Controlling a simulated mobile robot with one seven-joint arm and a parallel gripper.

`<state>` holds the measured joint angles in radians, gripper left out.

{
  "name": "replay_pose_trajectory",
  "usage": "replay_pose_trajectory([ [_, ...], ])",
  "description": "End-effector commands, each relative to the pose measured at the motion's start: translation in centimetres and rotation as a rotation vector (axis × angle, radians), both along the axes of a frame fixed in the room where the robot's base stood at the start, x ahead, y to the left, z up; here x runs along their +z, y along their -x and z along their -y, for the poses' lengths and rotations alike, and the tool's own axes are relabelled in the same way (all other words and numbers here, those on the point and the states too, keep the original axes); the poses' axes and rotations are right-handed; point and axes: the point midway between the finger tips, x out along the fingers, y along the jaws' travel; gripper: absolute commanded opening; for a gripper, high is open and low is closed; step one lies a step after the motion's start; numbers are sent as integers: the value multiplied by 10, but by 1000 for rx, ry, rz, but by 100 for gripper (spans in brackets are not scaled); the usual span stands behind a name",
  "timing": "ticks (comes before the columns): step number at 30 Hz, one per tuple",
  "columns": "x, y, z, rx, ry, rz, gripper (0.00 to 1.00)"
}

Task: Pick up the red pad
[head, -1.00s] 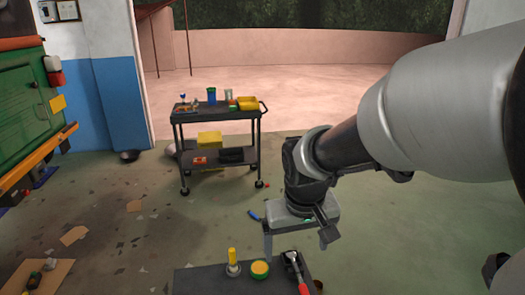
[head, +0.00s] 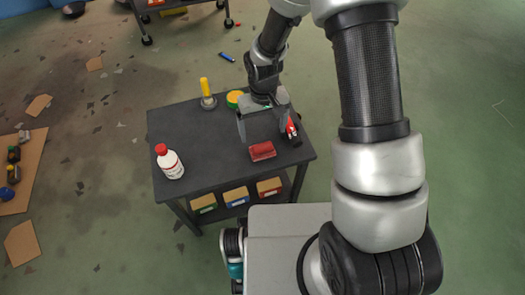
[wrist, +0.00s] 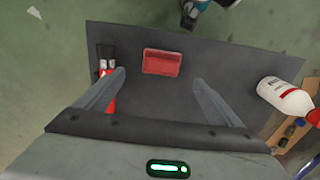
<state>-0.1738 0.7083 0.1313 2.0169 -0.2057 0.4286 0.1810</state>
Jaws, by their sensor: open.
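The red pad (head: 262,151) lies flat on the dark table top (head: 205,150), near its front right part. It also shows in the wrist view (wrist: 162,62), ahead of the fingertips and between their lines. My gripper (head: 262,128) is open and empty above the table, a little behind the pad in the head view. In the wrist view its two fingers (wrist: 160,78) stand wide apart, and the pad is not touched by either.
A red-handled tool (head: 292,130) lies right of the pad, close to one finger. A white bottle with a red cap (head: 170,163) stands at the table's left. Bins (head: 236,196) sit below.

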Motion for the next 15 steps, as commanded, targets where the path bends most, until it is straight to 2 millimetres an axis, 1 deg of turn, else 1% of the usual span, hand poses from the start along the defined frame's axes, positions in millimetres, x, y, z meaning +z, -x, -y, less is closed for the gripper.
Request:
replay_pose_trajectory([
  [1,-14,1,0,0,1,-4,88],
  [4,-29,1,0,0,1,-2,88],
  [6,-36,1,0,0,1,-2,88],
  [11,-42,0,0,0,0,0,88],
  [15,-56,2,-1,1,1,-2,88],
])
